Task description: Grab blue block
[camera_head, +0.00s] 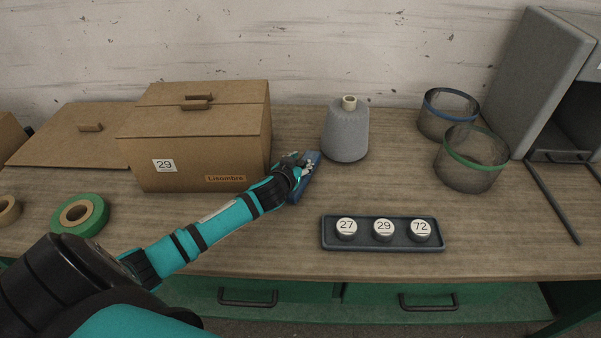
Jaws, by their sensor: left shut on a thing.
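A small blue block (304,184) rests on or just above the wooden table, between the cardboard box and the grey yarn cone; I cannot tell whether it touches the table. My left gripper (302,168) reaches in from the left and is shut on the blue block. The fingers hide part of the block's left side. My right gripper is not in view.
The lidded cardboard box (200,140) marked 29 stands just left of my gripper. The grey yarn cone (346,133) stands behind right. A dark tray (383,245) with numbered discs lies front right. Green tape (95,215) and mesh cups (470,160) are further off.

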